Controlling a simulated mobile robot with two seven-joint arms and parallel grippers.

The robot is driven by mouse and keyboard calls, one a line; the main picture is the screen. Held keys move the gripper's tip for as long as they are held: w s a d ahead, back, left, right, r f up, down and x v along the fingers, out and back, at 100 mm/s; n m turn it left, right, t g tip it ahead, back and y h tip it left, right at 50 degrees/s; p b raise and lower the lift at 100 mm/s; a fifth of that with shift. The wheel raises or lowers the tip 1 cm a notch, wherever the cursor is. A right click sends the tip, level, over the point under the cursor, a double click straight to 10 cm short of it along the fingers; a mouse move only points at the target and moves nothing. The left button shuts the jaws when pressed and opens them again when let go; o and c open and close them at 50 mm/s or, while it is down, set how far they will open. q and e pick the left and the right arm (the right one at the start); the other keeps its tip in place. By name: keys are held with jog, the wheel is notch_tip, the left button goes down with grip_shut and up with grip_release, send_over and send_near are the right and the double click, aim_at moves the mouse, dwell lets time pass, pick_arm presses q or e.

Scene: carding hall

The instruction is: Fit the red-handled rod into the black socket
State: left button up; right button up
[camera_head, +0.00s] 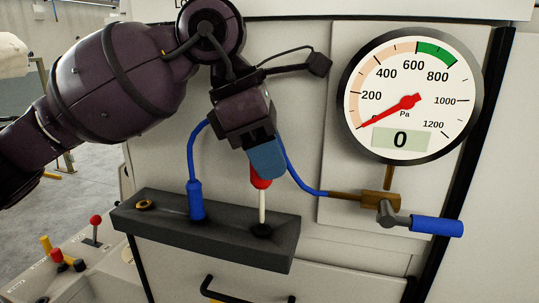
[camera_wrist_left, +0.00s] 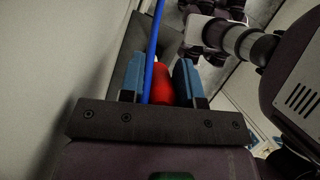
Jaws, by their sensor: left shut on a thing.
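My left gripper (camera_head: 266,163) is shut on the red handle (camera_head: 260,183) of the rod, above a dark grey block. The red handle also shows between the blue fingers in the left wrist view (camera_wrist_left: 163,84). The white shaft (camera_head: 262,207) points down, nearly upright. Its lower end meets the black socket (camera_head: 262,230) at the right part of the block. I cannot tell how deep the tip sits. My right gripper is not in view.
The dark block (camera_head: 170,227) also carries a blue hose plug (camera_head: 196,202) and a brass ring (camera_head: 144,205). The blue hose passes close behind my gripper. A gauge (camera_head: 411,95) reading 0 and a blue-handled valve (camera_head: 436,226) are at right. A black handle (camera_head: 245,295) is below.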

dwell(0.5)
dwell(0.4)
pick_arm(q)
jog(key=shift+f+b, duration=0.15)
jog(key=shift+b, duration=0.2)
jog(key=shift+f+b, duration=0.4)
jog(key=shift+f, duration=0.1)
jog(key=shift+f+b, duration=0.35)
jog(key=shift+f, duration=0.15)
